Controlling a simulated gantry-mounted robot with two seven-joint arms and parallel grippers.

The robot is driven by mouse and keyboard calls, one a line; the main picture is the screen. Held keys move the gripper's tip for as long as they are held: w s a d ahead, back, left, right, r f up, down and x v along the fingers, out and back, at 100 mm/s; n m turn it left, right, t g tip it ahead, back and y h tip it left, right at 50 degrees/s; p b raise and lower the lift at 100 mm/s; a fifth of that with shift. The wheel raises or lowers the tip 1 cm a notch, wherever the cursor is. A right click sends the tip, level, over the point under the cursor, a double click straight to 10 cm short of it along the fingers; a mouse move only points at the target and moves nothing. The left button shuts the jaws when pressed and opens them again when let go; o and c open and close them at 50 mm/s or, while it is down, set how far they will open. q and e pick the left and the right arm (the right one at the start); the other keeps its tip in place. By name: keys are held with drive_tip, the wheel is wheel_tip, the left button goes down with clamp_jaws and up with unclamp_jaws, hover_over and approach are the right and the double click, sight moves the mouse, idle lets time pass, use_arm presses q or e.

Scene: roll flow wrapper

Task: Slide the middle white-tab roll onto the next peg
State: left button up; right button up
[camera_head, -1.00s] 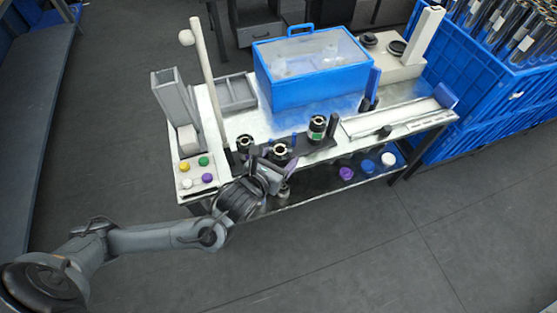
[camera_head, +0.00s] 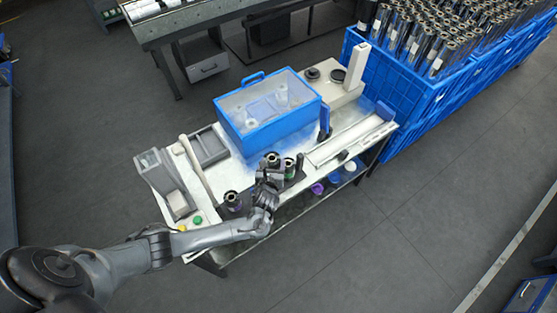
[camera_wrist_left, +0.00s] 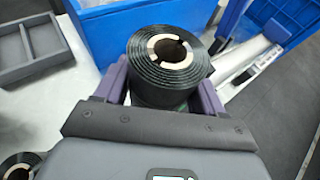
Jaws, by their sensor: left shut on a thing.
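My left gripper (camera_head: 271,180) is shut on the middle black roll (camera_head: 271,160) and holds it upright. In the left wrist view this roll (camera_wrist_left: 168,70) sits between the two purple fingers, its pale ring-shaped core facing up. A sliver of green shows below it. In the head view it stands higher than, and close beside, the green-banded roll (camera_head: 290,168) to its right. Another roll (camera_head: 232,200) stands at the left; its top shows at the lower left of the wrist view (camera_wrist_left: 18,168). The gripper hides the held roll's lower part and the peg tops nearby.
A blue lidded box (camera_head: 262,122) stands just behind the rolls. A long white rail (camera_head: 345,142) lies to the right. Blue crates of rolls fill the back right.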

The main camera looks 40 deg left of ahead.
use_arm(q)
drive_tip(key=shift+s+a+r+p, duration=0.15)
drive_tip(key=shift+a+p, duration=0.25)
drive_tip(key=shift+p, duration=0.05)
wheel_tip(320, 180, down, 3)
drive_tip(key=b, duration=0.3)
drive_tip(key=shift+a, duration=0.15)
drive_tip(key=shift+f+b, duration=0.65)
drive_tip(key=shift+b, duration=0.5)
use_arm(e)
drive_tip(key=shift+a+f, duration=0.15)
drive_tip(key=shift+f, duration=1.65)
use_arm(q)
drive_tip(key=shift+s+p, duration=0.1)
drive_tip(key=shift+p, duration=0.45)
use_arm(e)
drive_tip(key=shift+r, duration=0.6)
use_arm(q)
drive_tip(key=shift+f+b, duration=0.6)
drive_tip(key=shift+f, duration=0.4)
use_arm(e)
drive_tip(key=shift+f, duration=0.6)
use_arm(q)
drive_tip(key=shift+f+b, duration=0.55)
drive_tip(key=shift+f, duration=0.35)
use_arm(e)
drive_tip(key=shift+f, duration=0.55)
